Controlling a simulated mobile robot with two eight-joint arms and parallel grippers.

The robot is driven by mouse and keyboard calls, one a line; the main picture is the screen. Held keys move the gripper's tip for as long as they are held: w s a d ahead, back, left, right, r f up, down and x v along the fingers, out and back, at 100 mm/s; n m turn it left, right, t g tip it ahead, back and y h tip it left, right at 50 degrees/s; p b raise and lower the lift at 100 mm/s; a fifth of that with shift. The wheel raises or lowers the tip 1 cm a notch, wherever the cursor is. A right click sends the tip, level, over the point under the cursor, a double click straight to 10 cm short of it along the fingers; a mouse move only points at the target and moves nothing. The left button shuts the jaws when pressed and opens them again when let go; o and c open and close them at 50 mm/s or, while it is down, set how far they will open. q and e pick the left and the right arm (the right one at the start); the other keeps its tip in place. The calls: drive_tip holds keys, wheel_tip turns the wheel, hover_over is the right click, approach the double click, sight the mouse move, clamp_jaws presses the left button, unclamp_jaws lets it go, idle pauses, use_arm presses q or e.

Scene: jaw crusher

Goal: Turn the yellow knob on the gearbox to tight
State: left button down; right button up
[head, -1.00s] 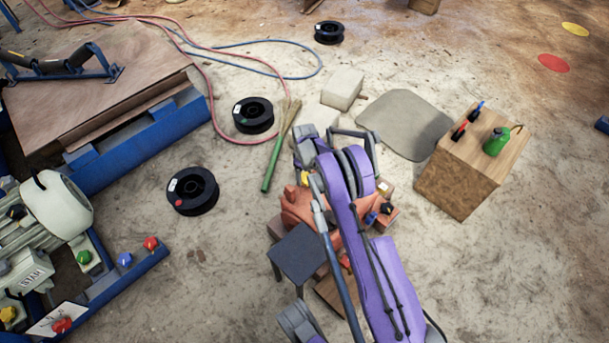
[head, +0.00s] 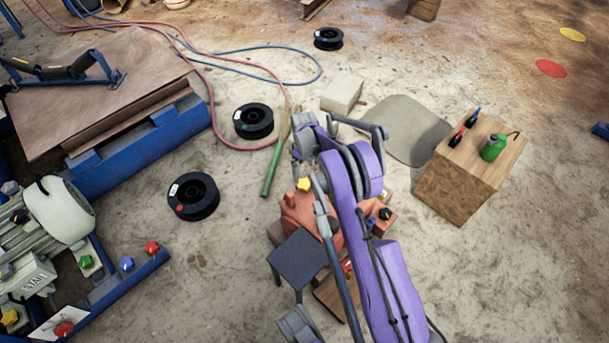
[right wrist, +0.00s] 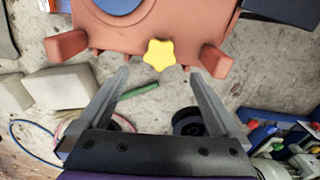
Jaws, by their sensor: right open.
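The yellow star-shaped knob (head: 303,184) shows on the orange gearbox (head: 294,208), beside my purple right arm. In the right wrist view the knob (right wrist: 158,54) is on the near edge of the gearbox casing (right wrist: 150,22). My right gripper (right wrist: 158,75) is open, its two grey fingers spread to either side below the knob. A small gap shows between the fingertips and the knob, and I see no contact. My right arm hides part of the gearbox in the head view. My left gripper is not in view.
A dark-topped stool (head: 296,258) stands in front of the gearbox. A wooden box (head: 462,180) with a green can (head: 492,147) stands at right. A machine with coloured knobs is at left. Black spools (head: 193,196) and hoses lie on the floor.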

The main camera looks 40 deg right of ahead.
wheel_tip(320, 180, up, 3)
drive_tip(key=shift+f, duration=0.15)
idle(0.5)
